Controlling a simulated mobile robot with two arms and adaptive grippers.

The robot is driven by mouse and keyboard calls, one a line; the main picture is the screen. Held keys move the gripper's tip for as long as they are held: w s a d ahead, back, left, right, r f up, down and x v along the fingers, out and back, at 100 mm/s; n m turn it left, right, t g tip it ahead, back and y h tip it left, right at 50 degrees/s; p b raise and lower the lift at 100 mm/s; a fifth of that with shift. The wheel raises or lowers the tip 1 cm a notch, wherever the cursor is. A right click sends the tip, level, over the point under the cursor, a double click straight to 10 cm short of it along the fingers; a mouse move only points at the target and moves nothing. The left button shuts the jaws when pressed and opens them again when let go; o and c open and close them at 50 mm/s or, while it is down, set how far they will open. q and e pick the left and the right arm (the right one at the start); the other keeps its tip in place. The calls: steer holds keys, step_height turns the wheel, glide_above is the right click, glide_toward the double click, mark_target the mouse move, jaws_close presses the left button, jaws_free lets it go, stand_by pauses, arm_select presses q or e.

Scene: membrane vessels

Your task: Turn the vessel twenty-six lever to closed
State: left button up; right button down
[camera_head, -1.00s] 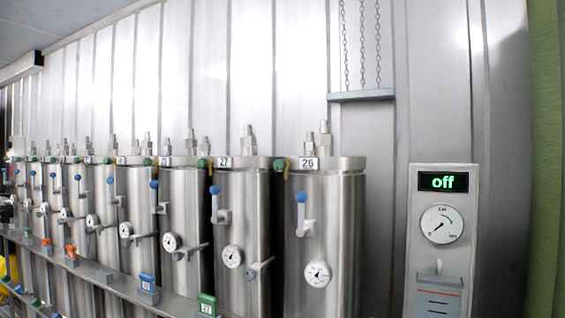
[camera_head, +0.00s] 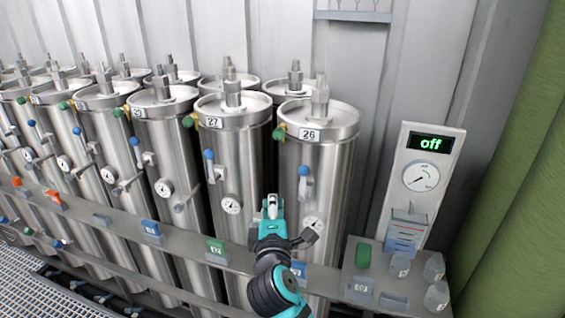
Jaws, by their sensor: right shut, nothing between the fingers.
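Vessel twenty-six (camera_head: 341,178) is the steel cylinder at the right end of the row, with a "26" label (camera_head: 310,135). Its lever (camera_head: 305,183) has a blue ball at the top and a pale body, and stands about upright on the vessel's front. A round gauge (camera_head: 313,223) sits lower on the vessel, close to my gripper. My right gripper (camera_head: 271,202) is shut and empty, below and left of the lever, and appears apart from it. My right arm hides the lower part of the vessel. My left gripper is out of view.
Vessel 27 (camera_head: 234,160) stands close on the left, with its own blue-ball lever (camera_head: 209,165). A ledge (camera_head: 180,244) with coloured tags runs along the front. A panel reading "off" (camera_head: 430,144) and several small jars stand at right.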

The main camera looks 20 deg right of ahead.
mark_target(303, 184)
steer(key=p+x, duration=0.3)
steer(key=x, duration=0.7)
steer(key=s+d+p, duration=0.2)
steer(key=d, duration=0.1)
steer(key=shift+s+d, duration=0.3)
steer(key=shift+s, duration=0.05)
steer(key=shift+w+a, duration=0.1)
steer(key=shift+w, duration=0.05)
